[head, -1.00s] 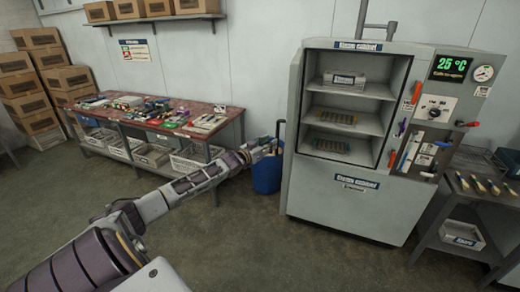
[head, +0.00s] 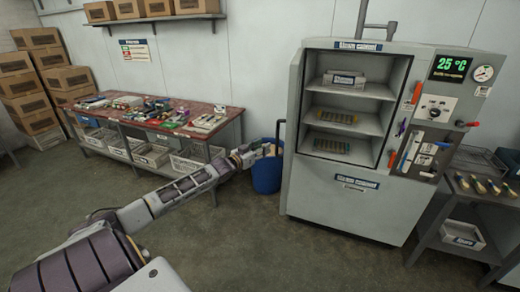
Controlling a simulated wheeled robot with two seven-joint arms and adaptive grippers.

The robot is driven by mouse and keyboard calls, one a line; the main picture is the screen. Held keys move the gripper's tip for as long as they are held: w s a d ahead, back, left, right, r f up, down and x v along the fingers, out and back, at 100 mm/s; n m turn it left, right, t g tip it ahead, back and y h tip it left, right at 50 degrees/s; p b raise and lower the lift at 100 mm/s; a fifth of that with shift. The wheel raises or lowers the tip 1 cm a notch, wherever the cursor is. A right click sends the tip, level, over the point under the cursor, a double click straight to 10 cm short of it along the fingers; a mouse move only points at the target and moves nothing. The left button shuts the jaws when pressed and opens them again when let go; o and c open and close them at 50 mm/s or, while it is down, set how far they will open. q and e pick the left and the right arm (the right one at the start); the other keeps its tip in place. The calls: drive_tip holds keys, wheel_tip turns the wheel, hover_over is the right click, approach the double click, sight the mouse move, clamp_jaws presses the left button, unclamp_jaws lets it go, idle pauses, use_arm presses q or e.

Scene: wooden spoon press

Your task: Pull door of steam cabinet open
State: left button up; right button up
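The grey steam cabinet (head: 350,205) stands at the right with its front open, showing its inner shelves. Its door (head: 293,125) is swung out to the left and shows nearly edge-on, with a dark upright handle (head: 279,132) on its left side. My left gripper (head: 266,150) is just left of the handle, in front of the blue bin. It looks apart from the handle, but its fingers are too small to tell open from shut. My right gripper is not in view.
The blue bin (head: 267,178) stands behind my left gripper, beside the cabinet. A red-topped workbench (head: 225,112) with many items is at the left. A metal side table (head: 445,215) with brushes stands right of the cabinet. The floor in front is clear.

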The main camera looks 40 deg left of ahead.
use_arm(q)
drive_tip(key=shift+s, duration=0.35)
idle(0.8)
